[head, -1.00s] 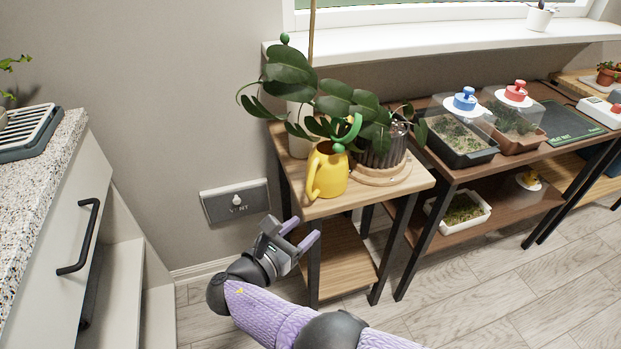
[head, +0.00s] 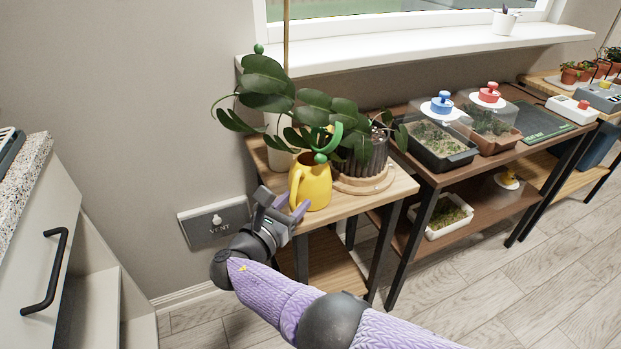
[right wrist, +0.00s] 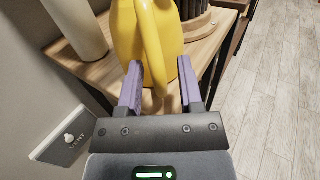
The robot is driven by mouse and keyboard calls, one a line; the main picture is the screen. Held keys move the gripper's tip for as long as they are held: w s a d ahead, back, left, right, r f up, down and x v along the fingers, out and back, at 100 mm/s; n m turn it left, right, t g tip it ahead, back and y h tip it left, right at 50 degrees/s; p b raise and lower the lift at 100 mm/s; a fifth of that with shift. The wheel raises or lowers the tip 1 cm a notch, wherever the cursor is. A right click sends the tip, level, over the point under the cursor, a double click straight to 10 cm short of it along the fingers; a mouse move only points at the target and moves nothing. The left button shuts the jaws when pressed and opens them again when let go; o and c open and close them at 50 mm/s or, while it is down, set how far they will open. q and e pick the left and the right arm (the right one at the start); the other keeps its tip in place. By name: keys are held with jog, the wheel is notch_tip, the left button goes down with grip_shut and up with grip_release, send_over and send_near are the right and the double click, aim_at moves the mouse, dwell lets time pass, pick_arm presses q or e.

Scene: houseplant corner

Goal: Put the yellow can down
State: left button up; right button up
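The yellow can (head: 313,186) stands upright on the top of a small wooden plant stand (head: 368,203), near its left front edge. Its curved handle (right wrist: 152,45) faces my right gripper. My right gripper (head: 284,199) is at the handle side of the can. In the right wrist view its two purple fingers (right wrist: 161,72) are spread apart, with the lower handle between or just beyond their tips. I cannot tell whether either finger touches the can. My left gripper is not in view.
A ribbed dark pot (head: 364,158) stands right of the can, and leaves (head: 268,83) hang above it. A pale cylindrical pot (right wrist: 76,28) is behind it. A wall plate marked VENT (head: 215,221) is left of the stand. A brown shelf (head: 470,165) with trays stands right.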

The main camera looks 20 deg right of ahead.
grip_shut()
dwell(0.9)
dwell(0.4)
